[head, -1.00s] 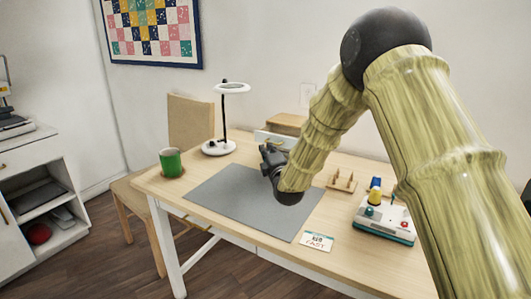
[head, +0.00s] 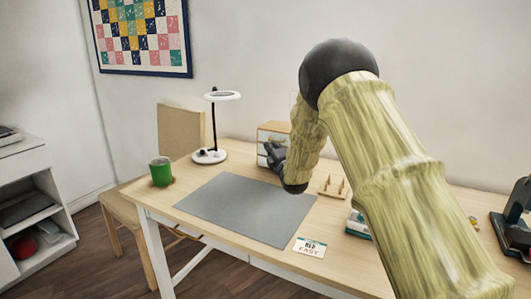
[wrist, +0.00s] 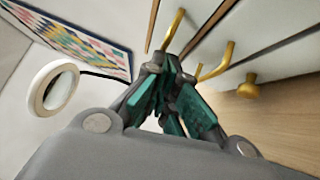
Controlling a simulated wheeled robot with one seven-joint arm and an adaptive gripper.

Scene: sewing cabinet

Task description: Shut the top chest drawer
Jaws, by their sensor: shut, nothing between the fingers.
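The small chest (head: 274,127) stands at the back of the desk, with a wooden top and pale drawer fronts. Its top drawer (head: 268,137) looks in line with the fronts below, or nearly so; I cannot tell whether it is fully flush. In the wrist view, gold pulls (wrist: 228,62) show on the pale fronts. My gripper (head: 268,151) is shut and empty, just in front of the chest; its teal fingers (wrist: 165,70) are close to the upper fronts. Contact is unclear. My arm hides the chest's right side.
A white lamp (head: 210,155) and green mug (head: 161,172) stand left of the chest. A grey mat (head: 245,208) covers the desk's middle. A peg rack (head: 332,187) and card (head: 310,247) lie to the right and front. My arm covers much of the right side.

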